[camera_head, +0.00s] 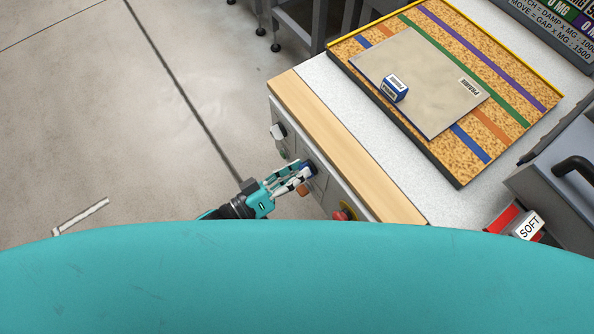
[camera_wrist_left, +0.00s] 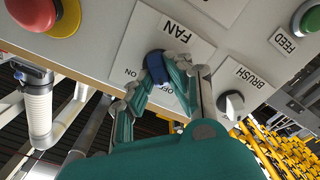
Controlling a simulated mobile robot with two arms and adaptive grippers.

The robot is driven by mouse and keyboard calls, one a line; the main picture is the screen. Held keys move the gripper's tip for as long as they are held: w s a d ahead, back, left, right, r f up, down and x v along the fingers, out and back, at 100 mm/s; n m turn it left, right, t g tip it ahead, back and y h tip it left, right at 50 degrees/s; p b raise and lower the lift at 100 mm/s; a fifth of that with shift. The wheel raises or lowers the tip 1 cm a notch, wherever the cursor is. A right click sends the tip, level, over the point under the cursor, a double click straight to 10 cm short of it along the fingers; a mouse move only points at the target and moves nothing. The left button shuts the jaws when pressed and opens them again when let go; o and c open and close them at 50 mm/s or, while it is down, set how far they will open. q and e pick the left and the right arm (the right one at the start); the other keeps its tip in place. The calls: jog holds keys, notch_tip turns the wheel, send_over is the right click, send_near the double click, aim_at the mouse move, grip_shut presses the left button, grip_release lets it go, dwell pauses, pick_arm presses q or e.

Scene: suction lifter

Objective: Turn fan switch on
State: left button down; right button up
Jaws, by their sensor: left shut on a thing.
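The fan switch is a dark blue knob (camera_wrist_left: 155,68) on a white plate marked FAN (camera_wrist_left: 195,45), with ON and OFF lettered beside it in the left wrist view. The same blue knob (camera_head: 312,169) shows on the front panel of the bench in the head view. My left gripper (camera_head: 302,178) reaches it from the left, its teal and grey fingers shut on the knob. In the left wrist view the gripper's fingers (camera_wrist_left: 160,82) lie on both sides of the knob and partly cover it. Which mark the knob points to is unclear. My right gripper is not in view.
A red stop button (camera_wrist_left: 42,12) on yellow, a white BRUSH knob (camera_wrist_left: 231,105) and a green FEED button (camera_wrist_left: 308,18) share the panel. On the bench top lies a cork board (camera_head: 500,125) with a grey sheet and a small blue box (camera_head: 394,88). Open floor lies left.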

pick_arm(q)
jog(key=shift+m, duration=0.4)
jog(key=shift+s+d+m+p, duration=0.1)
jog(key=shift+s+m+p, duration=0.1)
jog(key=shift+m, duration=4.1)
jog(key=shift+s+d+m+p, duration=0.1)
jog(key=shift+m+p, duration=0.05)
jog(key=shift+m, duration=4.15)
jog(key=c, duration=1.3)
grip_release()
jog(key=v, duration=1.2)
